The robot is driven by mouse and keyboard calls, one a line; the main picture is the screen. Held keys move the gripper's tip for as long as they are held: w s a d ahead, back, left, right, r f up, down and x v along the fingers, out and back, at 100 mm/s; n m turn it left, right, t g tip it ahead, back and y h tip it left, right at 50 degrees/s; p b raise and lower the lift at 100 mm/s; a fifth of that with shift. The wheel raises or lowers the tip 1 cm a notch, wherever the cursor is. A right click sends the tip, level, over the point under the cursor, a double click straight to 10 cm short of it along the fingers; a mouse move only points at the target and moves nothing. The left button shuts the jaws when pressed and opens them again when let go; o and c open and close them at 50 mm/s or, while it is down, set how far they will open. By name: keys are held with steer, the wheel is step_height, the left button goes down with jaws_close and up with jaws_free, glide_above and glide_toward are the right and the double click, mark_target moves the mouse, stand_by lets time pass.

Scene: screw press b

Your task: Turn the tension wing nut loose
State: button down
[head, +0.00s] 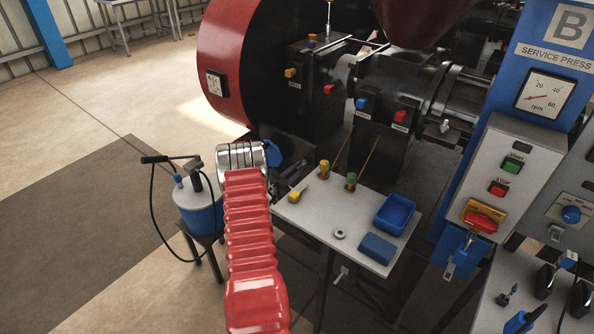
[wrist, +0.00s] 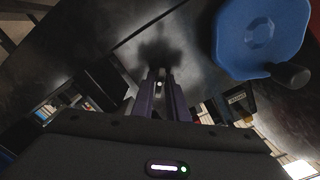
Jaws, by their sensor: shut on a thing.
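My red arm reaches toward the lower part of the press, left of the small table in the head view. My gripper (wrist: 160,88) shows in the wrist view as two purple fingers close together, pointing at a dark metal surface. It is shut on a small part, taken to be the tension wing nut (wrist: 159,84), of which only a pale spot shows between the fingers. The fingers hide the rest, so its turn and thread cannot be seen. In the head view the wing nut is not clearly visible, and my arm covers much of that area.
A blue handwheel (wrist: 262,38) with a dark knob is close to the right of my gripper. The table (head: 305,217) holds a blue tray (head: 394,215), a blue block (head: 377,249) and a washer (head: 339,234). A blue canister (head: 202,215) stands at left.

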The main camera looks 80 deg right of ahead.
steer(key=shift+w+f, duration=0.1)
steer(key=shift+w, duration=0.05)
steer(key=c, duration=1.9)
jaws_free()
steer(key=shift+o, duration=0.2)
steer(key=shift+a, duration=0.1)
steer(key=v, duration=1.3)
steer(key=shift+w+a, duration=0.15)
steer(key=shift+a, duration=0.15)
